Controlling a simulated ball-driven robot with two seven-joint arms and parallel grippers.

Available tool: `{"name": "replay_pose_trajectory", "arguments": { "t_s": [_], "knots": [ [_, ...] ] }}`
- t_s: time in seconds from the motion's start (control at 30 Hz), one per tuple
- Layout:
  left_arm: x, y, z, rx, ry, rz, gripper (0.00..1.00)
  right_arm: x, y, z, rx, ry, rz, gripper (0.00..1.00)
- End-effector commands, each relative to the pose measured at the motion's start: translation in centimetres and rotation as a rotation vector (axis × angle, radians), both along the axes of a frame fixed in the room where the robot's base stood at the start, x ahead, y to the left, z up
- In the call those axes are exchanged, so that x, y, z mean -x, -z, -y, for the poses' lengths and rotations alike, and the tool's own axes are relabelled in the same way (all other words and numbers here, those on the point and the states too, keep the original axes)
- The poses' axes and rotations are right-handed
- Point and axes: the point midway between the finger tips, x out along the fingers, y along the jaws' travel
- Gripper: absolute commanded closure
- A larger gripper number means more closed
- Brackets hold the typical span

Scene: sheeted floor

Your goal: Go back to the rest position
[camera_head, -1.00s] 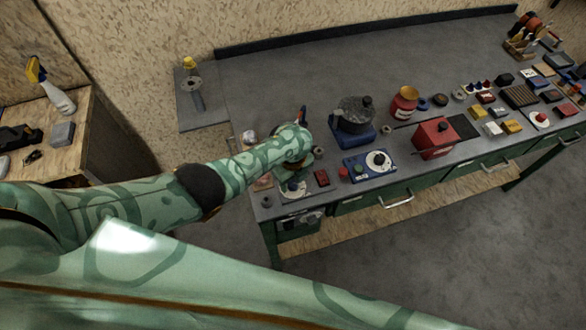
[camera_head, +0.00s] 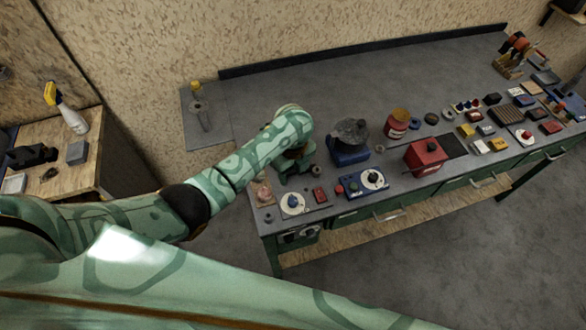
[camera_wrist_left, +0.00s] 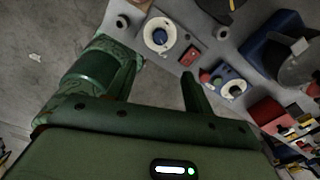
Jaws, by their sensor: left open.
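My left arm reaches in from the left of the head view, and its wrist end is over the near left end of the workbench (camera_head: 300,85). My left gripper (camera_wrist_left: 162,88) shows in the left wrist view with its two dark green fingers apart and nothing between them. A round white dial with a blue knob (camera_wrist_left: 159,36) and a small red block (camera_wrist_left: 190,56) lie on the bench beyond the fingers. My right gripper is not in view.
Several small parts fill the right end. A wooden side table (camera_head: 88,150) holds a spray bottle (camera_head: 66,110). The back of the bench is clear.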

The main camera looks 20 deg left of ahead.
Motion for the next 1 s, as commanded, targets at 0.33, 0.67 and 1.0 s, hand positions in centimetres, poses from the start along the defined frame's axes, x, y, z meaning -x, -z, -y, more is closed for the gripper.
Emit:
{"name": "replay_pose_trajectory", "arguments": {
  "t_s": [0.33,0.67,1.0],
  "knots": [
    [0.0,0.0,0.0,0.0,-0.001,0.0,0.48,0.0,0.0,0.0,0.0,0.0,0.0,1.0],
    [6.4,0.0,-2.3,0.046,-0.508,0.228,0.48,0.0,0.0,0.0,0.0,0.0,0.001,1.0],
    [14.1,-7.0,-10.7,0.104,-1.149,0.562,0.48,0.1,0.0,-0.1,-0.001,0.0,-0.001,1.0]
  ]
}}
